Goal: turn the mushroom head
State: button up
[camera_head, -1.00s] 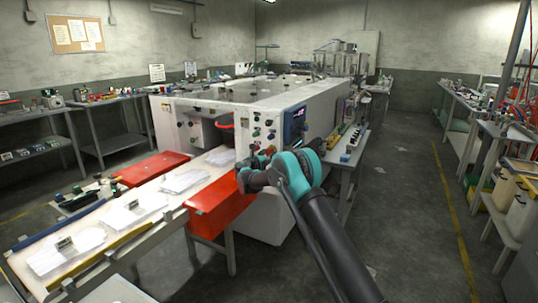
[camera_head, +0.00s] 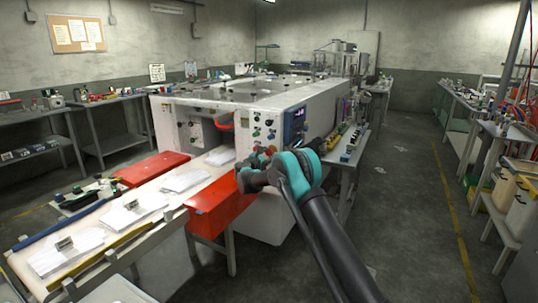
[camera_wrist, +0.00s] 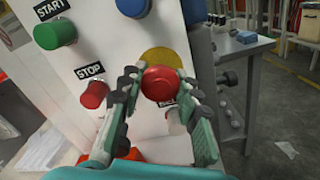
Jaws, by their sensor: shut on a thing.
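The red mushroom head (camera_wrist: 161,83) sits in front of a yellow round plate (camera_wrist: 163,58) on the white machine panel, in the wrist view. My gripper (camera_wrist: 160,88) has its two fingers at the left and right sides of the red head, shut on it. A label below the head is partly hidden by the right finger. In the head view my gripper (camera_head: 253,168) is at the lower front corner of the machine; the mushroom head is hidden there behind my arm.
A green START button (camera_wrist: 55,33) and a red STOP button (camera_wrist: 94,95) are left of the head. A blue knob (camera_wrist: 132,7) is above. In the head view, a red box (camera_head: 217,203) and a conveyor with white packets (camera_head: 133,212) lie to the left.

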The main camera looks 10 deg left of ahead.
dwell(0.3)
jog(key=o, duration=1.2)
jog(key=v, duration=1.2)
jog(key=shift+d, duration=0.1)
